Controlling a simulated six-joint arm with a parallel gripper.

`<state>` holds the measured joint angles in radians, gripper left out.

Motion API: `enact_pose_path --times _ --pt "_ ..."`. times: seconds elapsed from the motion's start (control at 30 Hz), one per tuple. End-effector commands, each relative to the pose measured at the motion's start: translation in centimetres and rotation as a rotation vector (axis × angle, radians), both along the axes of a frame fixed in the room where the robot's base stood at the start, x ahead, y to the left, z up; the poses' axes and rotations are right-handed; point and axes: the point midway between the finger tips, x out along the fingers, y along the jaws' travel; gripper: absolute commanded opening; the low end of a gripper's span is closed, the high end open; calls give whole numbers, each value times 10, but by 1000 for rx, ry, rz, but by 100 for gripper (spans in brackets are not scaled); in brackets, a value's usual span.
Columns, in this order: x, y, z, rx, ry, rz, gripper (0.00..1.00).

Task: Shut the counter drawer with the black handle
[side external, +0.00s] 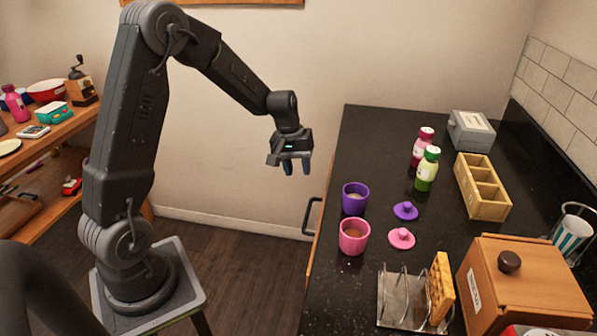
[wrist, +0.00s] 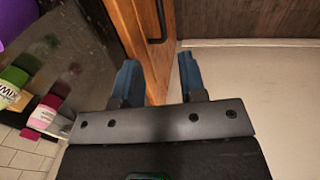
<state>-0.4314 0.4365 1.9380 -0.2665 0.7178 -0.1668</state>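The counter drawer's black handle (side external: 312,215) sticks out from the wooden front (side external: 322,225) below the left edge of the counter. In the side view I see that front nearly edge-on, and I cannot tell how far out the drawer stands. My gripper (side external: 297,167) hangs in the air left of the counter edge, above and apart from the handle, fingers down. In the wrist view my gripper (wrist: 158,68) has its two blue fingers apart with nothing held. The wooden front (wrist: 148,40) and the handle (wrist: 156,22) show beyond them.
A purple cup (side external: 355,198) and a pink cup (side external: 353,236) stand near the counter's left edge, with lids beside them. Bottles (side external: 427,168), a wooden box (side external: 482,186) and a toast rack (side external: 410,295) are farther in. The floor left of the counter is clear.

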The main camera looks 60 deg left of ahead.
Motion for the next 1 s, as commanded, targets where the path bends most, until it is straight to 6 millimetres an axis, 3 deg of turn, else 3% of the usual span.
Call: enact_pose_path --times 0.1,0.23,0.37,0.5,0.67,0.8,1.0 --pt "0 0 0 0 0 0 38" --pt "-2 1 -7 -30 20 22 26" --pt "-10 6 -36 -192 118 133 13" --pt "-21 11 -82 -526 258 350 0" --pt "-26 26 -124 -960 330 618 0" --pt "-31 50 -154 -1307 297 832 0" --pt "-41 82 -183 -1604 188 1021 0"
